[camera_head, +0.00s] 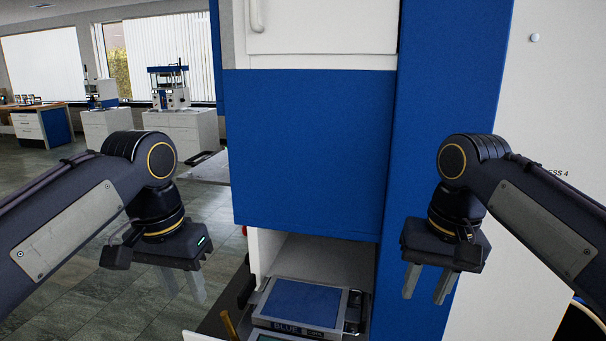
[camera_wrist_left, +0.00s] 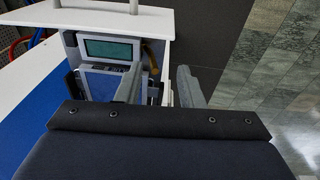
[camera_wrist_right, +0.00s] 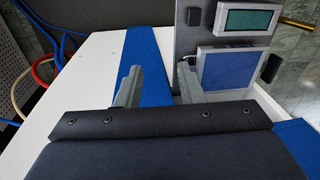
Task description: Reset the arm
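My left arm comes in from the left in the head view, its black gripper (camera_head: 185,288) pointing down in front of the cabinet, over the floor. Its two grey fingers stand apart with nothing between them. The same fingers show in the left wrist view (camera_wrist_left: 158,88). My right arm comes in from the right, its gripper (camera_head: 427,286) pointing down in front of the blue and white cabinet side. Its two fingers are also apart and empty, as the right wrist view (camera_wrist_right: 158,85) shows.
A press with a blue plate (camera_head: 302,303) sits in the cabinet's low opening, between my grippers. A blue cabinet panel (camera_head: 310,150) stands above it. Its display (camera_wrist_left: 108,49) shows in the left wrist view. White benches (camera_head: 185,128) with machines stand at the back left. Floor at left is clear.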

